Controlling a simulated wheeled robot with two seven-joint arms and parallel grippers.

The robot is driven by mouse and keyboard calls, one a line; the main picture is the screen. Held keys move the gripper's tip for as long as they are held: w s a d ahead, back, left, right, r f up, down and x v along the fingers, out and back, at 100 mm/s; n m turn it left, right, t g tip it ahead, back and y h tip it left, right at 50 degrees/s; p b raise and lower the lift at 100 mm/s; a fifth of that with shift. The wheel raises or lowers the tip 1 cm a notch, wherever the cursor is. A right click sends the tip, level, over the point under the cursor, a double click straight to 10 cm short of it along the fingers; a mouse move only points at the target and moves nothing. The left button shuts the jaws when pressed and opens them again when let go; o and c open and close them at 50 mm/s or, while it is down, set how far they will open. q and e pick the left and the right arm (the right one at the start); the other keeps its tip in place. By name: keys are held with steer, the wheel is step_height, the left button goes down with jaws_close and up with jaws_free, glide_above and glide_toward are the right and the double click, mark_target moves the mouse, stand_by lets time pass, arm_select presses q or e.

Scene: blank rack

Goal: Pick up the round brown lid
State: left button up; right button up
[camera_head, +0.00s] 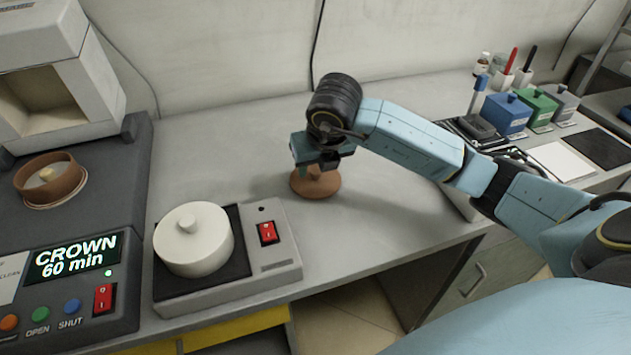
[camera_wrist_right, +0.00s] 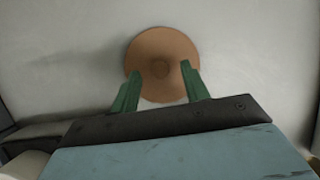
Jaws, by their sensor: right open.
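The round brown lid (camera_head: 316,184) lies on the grey worktop, to the right of the white pot's base unit. In the right wrist view the lid (camera_wrist_right: 161,52) shows from above as a disc with a small round knob in its middle. My right gripper (camera_head: 318,165) is over the lid and hides part of its top. In the wrist view the two green fingers of the gripper (camera_wrist_right: 161,80) are apart, one on each side of the knob, with nothing held between them. I cannot tell whether they touch the lid. My left gripper is not in view.
A white lidded pot (camera_head: 193,240) stands on a switch unit (camera_head: 275,255) left of the lid. A dark machine reading CROWN 60 min (camera_head: 75,257) is at far left, with a brown ring dish (camera_head: 50,181). Blue, green and grey boxes (camera_head: 505,113) stand back right. Worktop behind the lid is clear.

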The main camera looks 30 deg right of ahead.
steer(key=shift+x, duration=0.75)
steer(key=shift+c, duration=0.4)
jaws_close()
steer(key=shift+r, duration=0.15)
